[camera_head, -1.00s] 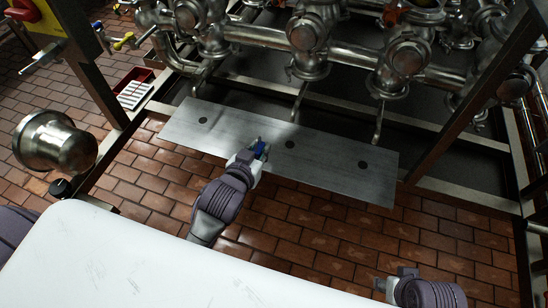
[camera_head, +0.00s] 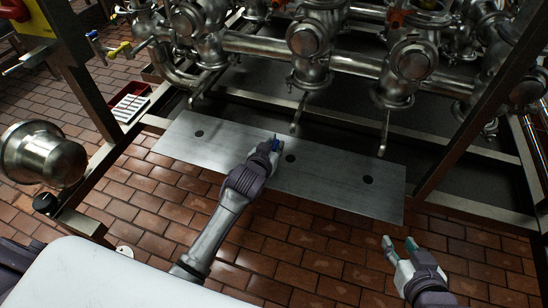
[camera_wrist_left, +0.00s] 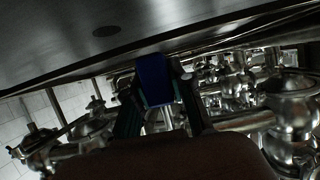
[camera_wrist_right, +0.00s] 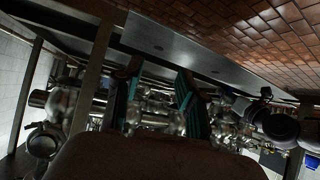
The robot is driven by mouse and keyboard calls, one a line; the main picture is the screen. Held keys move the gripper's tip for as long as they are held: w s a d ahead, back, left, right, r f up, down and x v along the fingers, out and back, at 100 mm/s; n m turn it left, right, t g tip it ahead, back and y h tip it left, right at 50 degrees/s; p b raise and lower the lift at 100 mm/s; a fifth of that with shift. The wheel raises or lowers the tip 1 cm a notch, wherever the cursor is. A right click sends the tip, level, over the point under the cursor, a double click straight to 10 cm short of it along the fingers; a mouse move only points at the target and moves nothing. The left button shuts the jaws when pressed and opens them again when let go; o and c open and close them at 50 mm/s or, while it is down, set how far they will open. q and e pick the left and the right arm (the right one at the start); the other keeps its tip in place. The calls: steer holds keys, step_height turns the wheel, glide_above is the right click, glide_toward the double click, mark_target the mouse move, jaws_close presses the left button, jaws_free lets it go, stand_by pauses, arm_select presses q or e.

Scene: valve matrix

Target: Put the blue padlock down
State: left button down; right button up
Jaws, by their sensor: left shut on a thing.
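The blue padlock (camera_head: 275,144) is between the fingers of my left gripper (camera_head: 272,148), over the middle of the grey metal plate (camera_head: 220,150). In the left wrist view the padlock (camera_wrist_left: 154,80) is a dark blue block held between both fingers. The plate's dark surface (camera_wrist_left: 60,40) fills the top of that view. I cannot tell whether the padlock touches the plate. My right gripper (camera_head: 401,247) is open and empty, below the plate's right end. In the right wrist view its two fingers (camera_wrist_right: 153,100) stand apart with nothing between them.
Steel valves and pipes (camera_head: 310,40) stand behind the plate. A dark frame post (camera_head: 480,95) rises on the right. A red tray (camera_head: 130,105) lies at the left, above a steel pot-like vessel (camera_head: 42,155). The tiled floor (camera_head: 300,250) in front is clear.

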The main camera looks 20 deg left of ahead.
arm_select(q)
steer(key=shift+f, duration=0.3)
step_height(320, 180, down, 3)
steer(key=shift+f+b, duration=0.1)
steer(key=shift+b, duration=0.75)
arm_select(e)
steer(key=w+a+r+t+y, duration=0.1)
steer(key=w+a+r+t, duration=0.1)
steer(key=w+r+t, duration=0.2)
step_height(320, 180, up, 3)
steer(key=shift+t+y, duration=0.3)
steer(key=shift+t, duration=0.2)
arm_select(q)
steer(key=shift+s+f, duration=0.1)
steer(key=shift+f, duration=0.05)
arm_select(e)
steer(key=shift+w+a, duration=0.1)
arm_select(q)
steer(key=c, duration=1)
jaws_free()
arm_select(e)
steer(key=shift+r, duration=0.15)
